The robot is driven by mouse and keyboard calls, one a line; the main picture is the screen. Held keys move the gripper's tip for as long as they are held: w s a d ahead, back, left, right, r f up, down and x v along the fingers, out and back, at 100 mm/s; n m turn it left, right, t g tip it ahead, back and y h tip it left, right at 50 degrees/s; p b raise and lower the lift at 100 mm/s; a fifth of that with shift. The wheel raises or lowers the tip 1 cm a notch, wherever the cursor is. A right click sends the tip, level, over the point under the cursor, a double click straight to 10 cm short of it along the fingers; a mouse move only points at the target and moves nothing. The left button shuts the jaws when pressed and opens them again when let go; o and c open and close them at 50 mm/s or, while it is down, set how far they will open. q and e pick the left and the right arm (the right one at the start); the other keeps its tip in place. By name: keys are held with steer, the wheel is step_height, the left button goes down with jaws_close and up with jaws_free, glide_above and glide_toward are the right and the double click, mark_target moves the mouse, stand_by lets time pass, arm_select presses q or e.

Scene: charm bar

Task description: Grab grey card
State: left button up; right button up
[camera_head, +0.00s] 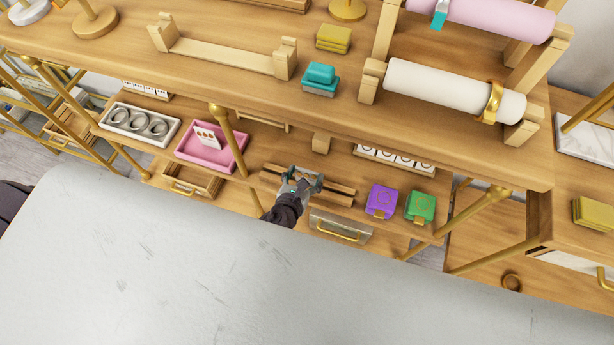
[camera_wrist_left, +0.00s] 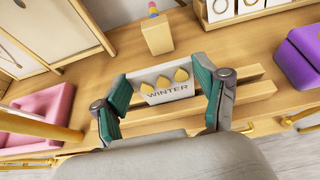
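A grey card (camera_wrist_left: 163,80) with gold drop shapes and the word WINTER shows in the left wrist view. It appears to stand upright at the slotted wooden holder (camera_wrist_left: 245,92), which also shows in the head view (camera_head: 340,195). My left gripper (camera_wrist_left: 165,88) has its teal-padded fingers wide apart, one at each side edge of the card. The pads are very close to the edges; I cannot tell whether they touch. In the head view my left gripper (camera_head: 302,176) is over the holder and largely hides the card. My right gripper is not in view.
A purple box (camera_head: 381,201) and a green box (camera_head: 420,207) stand right of the holder. A pink tray (camera_head: 238,163) with a card is to the left. A small wooden block (camera_wrist_left: 157,37) stands behind. The upper shelf (camera_head: 210,93) overhangs at the back.

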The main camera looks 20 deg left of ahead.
arm_select(q)
steer(key=shift+c, duration=1)
